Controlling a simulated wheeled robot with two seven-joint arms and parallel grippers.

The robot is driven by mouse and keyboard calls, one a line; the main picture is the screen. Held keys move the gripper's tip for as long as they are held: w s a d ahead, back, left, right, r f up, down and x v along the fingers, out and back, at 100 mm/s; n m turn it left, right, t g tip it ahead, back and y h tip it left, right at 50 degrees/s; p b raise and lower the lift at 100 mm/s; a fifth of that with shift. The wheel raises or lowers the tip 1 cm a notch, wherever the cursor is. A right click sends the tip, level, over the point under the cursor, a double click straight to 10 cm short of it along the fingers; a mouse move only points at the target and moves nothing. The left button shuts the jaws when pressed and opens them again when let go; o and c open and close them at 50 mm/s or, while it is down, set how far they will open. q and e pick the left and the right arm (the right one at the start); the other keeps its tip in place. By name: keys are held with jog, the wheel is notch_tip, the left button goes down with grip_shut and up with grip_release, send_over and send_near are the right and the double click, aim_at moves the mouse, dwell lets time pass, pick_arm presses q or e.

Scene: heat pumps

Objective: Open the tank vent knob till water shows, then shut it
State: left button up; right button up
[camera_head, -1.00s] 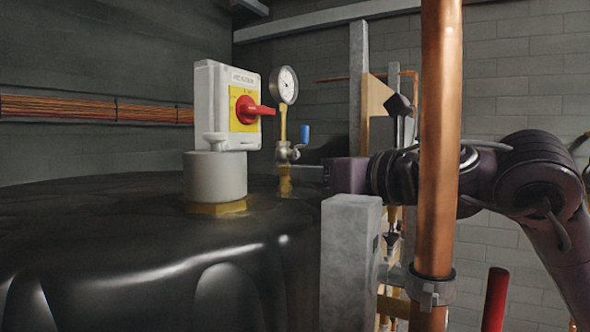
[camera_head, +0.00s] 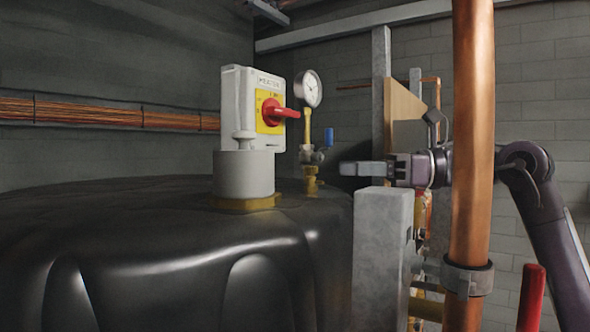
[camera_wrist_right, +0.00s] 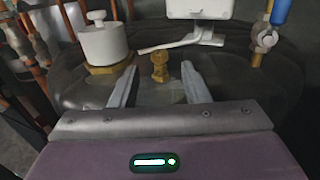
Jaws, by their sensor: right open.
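A small brass knob-like fitting (camera_wrist_right: 160,66) stands on the dark tank top in the right wrist view. It lies between and just beyond the fingertips, and I see no contact. I cannot pick it out in the head view. A white cylinder with a small cap (camera_head: 243,178) sits on a brass base on the black tank (camera_head: 120,215); it also shows in the wrist view (camera_wrist_right: 101,44). My right gripper (camera_head: 342,168) is open and empty, pointing left over the tank's right edge; its two fingers show in the wrist view (camera_wrist_right: 158,75). No water is visible. My left gripper is not in view.
A switch box (camera_head: 252,108) with a red handle stands behind the cylinder. A gauge (camera_head: 308,88) on a brass stem with a blue-handled valve (camera_head: 313,152) is left of my right gripper. A grey post (camera_head: 382,255) and copper pipe (camera_head: 472,140) stand near my arm.

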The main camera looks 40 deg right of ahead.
aim_at(311, 167)
jog(key=shift+w+a+r+p, duration=0.15)
jog(key=shift+w+a+p, duration=0.15)
jog(key=shift+p, duration=0.05)
jog(key=p+x, duration=0.4)
jog(key=x, duration=0.2)
jog(key=shift+w+a, duration=0.25)
jog(key=shift+a, duration=0.05)
jog(key=shift+c, duration=0.2)
grip_shut()
jog(key=m+t+h+b, duration=0.1)
jog(key=b, duration=0.1)
jog(key=m+h+b, duration=0.1)
jog(key=b, duration=0.1)
jog(key=shift+f+t+h+b, duration=0.3)
jog(key=shift+f+t+b, duration=0.1)
jog(key=shift+r+m+t+h+b, duration=0.2)
jog(key=shift+m+t+h+b, duration=0.1)
jog(key=shift+m+h+b, duration=0.15)
jog(key=shift+r+h, duration=0.1)
jog(key=shift+h, duration=0.15)
